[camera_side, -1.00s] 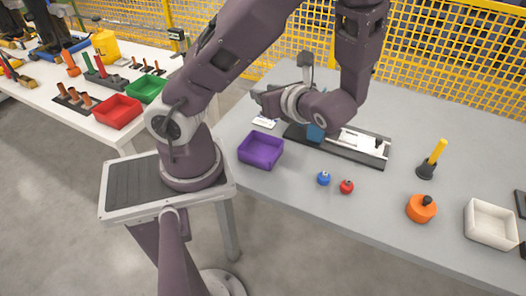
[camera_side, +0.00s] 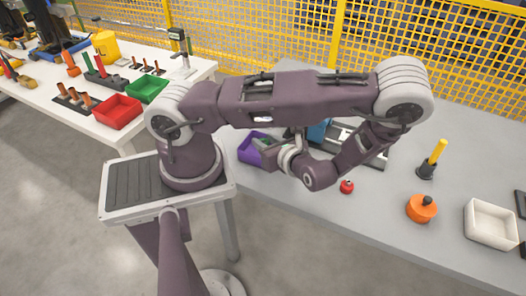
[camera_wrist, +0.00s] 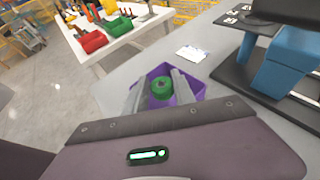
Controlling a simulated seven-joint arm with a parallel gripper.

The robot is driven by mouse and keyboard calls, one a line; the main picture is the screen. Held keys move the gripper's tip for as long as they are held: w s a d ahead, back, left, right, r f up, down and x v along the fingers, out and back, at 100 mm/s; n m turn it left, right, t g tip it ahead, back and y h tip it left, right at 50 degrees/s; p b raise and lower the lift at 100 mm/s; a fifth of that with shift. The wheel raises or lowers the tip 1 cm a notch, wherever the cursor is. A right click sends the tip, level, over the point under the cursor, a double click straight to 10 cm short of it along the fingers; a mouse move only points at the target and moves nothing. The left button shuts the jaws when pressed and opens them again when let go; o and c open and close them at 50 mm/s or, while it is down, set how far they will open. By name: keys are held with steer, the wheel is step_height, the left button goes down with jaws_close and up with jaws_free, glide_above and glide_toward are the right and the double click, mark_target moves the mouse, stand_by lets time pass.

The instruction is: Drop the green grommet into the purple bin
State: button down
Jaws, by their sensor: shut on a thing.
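The green grommet (camera_wrist: 161,88) shows in the wrist view between the two grey fingers of my gripper (camera_wrist: 160,90), which is shut on it. The purple bin (camera_wrist: 197,84) lies behind the grommet and fingers in that view, with its rim around them. In the side view the purple bin (camera_side: 245,156) stands at the table's left end, partly covered by my gripper (camera_side: 264,144). The gripper is tilted and appears over the bin's right part. I cannot tell its exact height above the bin. The grommet is not clear in the side view.
A blue-topped fixture (camera_wrist: 285,60) on a dark base stands right of the bin. A white card (camera_wrist: 192,54) lies behind it. A red knob (camera_side: 347,187), an orange part (camera_side: 421,208), a yellow peg (camera_side: 437,152) and a white tray (camera_side: 490,222) stand farther right.

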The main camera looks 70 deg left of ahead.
steer(key=shift+f, duration=0.35)
steer(key=c, duration=0.9)
jaws_free()
steer(key=shift+c, duration=0.2)
steer(key=v, duration=0.7)
